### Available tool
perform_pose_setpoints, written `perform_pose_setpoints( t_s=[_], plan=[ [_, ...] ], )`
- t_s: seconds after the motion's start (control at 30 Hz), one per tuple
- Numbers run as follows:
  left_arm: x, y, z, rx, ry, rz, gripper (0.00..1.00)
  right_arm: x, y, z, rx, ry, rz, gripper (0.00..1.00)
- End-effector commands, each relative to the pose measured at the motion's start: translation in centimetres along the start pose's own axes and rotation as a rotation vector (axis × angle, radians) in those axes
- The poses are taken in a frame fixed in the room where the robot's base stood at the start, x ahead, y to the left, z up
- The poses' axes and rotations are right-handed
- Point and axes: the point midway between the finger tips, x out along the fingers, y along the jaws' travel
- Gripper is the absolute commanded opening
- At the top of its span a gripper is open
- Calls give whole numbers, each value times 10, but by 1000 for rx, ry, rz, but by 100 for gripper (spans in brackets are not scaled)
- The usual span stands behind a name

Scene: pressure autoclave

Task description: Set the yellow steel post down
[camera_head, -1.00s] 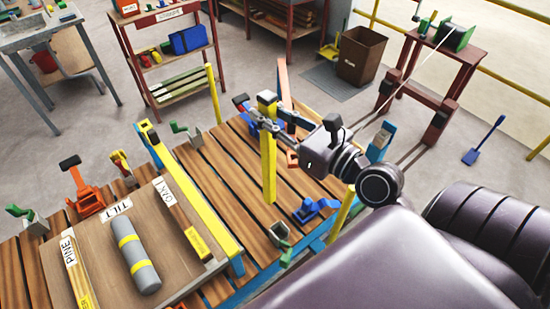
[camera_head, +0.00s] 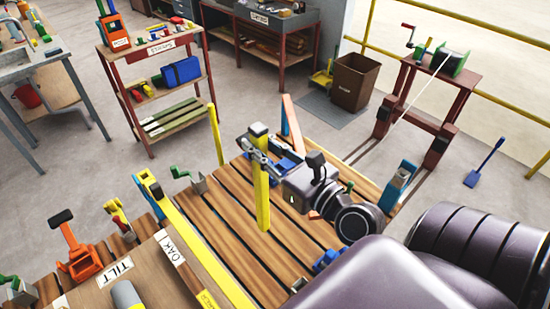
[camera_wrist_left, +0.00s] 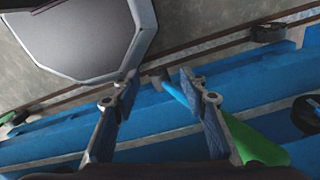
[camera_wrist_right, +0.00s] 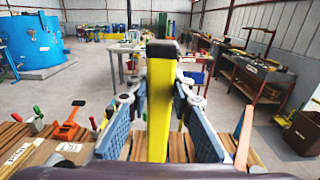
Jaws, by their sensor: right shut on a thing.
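My right gripper (camera_head: 262,150) is shut on the yellow steel post (camera_head: 263,195) near its dark-capped top. The post stands upright over the slatted wooden deck (camera_head: 215,215); I cannot tell whether its foot touches the slats. In the right wrist view the post (camera_wrist_right: 160,105) rises between the two blue-padded fingers, its lower end hidden. My left gripper (camera_wrist_left: 158,88) shows only in the left wrist view. Its fingers are apart with nothing held, above a blue beam (camera_wrist_left: 60,130) and a green part (camera_wrist_left: 255,145).
A board labelled TILT and OAK (camera_head: 135,280), a long yellow bar (camera_head: 195,245) and an orange clamp (camera_head: 75,250) lie left of the post. A green-handled clamp (camera_head: 185,175) is on the deck's far side. A blue block (camera_head: 400,180) stands right. Bare slats surround the post's foot.

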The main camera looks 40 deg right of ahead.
Motion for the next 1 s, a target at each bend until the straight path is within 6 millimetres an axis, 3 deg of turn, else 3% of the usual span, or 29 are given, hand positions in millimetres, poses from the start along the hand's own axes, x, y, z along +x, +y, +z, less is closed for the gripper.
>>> perform_pose_setpoints(
  t_s=[0.4, 0.57, 0.73, 0.9, 1.0],
  plan=[
    [65, 7, 42, 1, -48, 7, 40, 0, 0, -66, -1, -3, 0, 0],
    [90, 7, 40, 1, -42, 6, 40, 0, 0, -91, -1, -3, 0, 0],
    [114, 5, 25, 1, -16, 3, 40, 0, 0, -124, -1, -1, 0, 0],
    [117, 5, 19, 1, -6, 3, 40, 0, 0, -148, -1, 0, 1, 0],
    [118, 5, 21, 1, -9, 3, 40, 1, 0, -154, -1, -3, 1, 0]
  ],
)
